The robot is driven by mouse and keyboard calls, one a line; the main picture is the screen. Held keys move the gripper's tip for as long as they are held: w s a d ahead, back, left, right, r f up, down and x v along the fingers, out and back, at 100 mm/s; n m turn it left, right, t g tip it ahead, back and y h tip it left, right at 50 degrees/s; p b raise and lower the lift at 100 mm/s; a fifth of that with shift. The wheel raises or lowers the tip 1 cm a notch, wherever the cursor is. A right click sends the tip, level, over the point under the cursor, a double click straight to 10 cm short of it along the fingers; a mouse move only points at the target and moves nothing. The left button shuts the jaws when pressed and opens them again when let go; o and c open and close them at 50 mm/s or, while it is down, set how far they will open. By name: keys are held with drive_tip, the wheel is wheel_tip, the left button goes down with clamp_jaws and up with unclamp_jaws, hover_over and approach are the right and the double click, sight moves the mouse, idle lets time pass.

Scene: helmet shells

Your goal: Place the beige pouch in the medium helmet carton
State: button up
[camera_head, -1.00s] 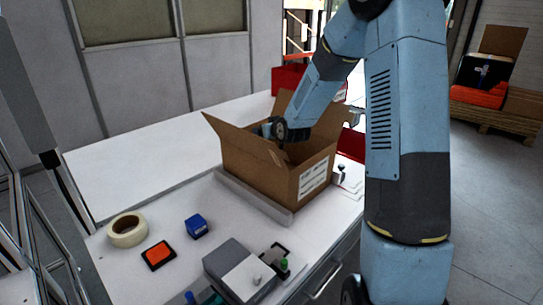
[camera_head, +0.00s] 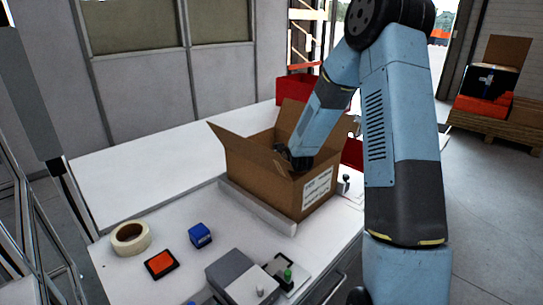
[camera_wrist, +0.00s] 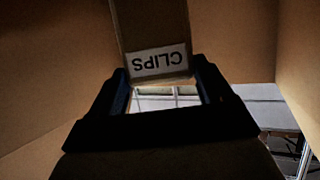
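The beige pouch (camera_wrist: 152,25) shows in the wrist view as a brownish, shaded piece with a white label reading "CLIPS", upside down. It spans the gap between the two blue fingertips of my gripper (camera_wrist: 160,78) and appears held by them. The medium helmet carton (camera_head: 250,178) is an open brown box with its flaps spread and a white label on its front right side. In the head view my arm reaches down into the carton, and its walls hide my fingers and the pouch. Brown carton walls (camera_wrist: 45,70) surround the gripper in the wrist view.
The carton stands on a white table (camera_head: 130,165) behind a low grey rail (camera_head: 255,208). In front lie a tape roll (camera_head: 131,238), a blue block (camera_head: 200,235), an orange-topped pad (camera_head: 161,264) and a grey device (camera_head: 243,278). A red bin (camera_head: 295,88) is behind.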

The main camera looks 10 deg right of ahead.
drive_tip(key=o, duration=0.4)
drive_tip(key=shift+c, duration=0.2)
drive_tip(key=shift+r, duration=0.1)
drive_tip(key=v, duration=0.7)
drive_tip(key=shift+s, duration=0.3)
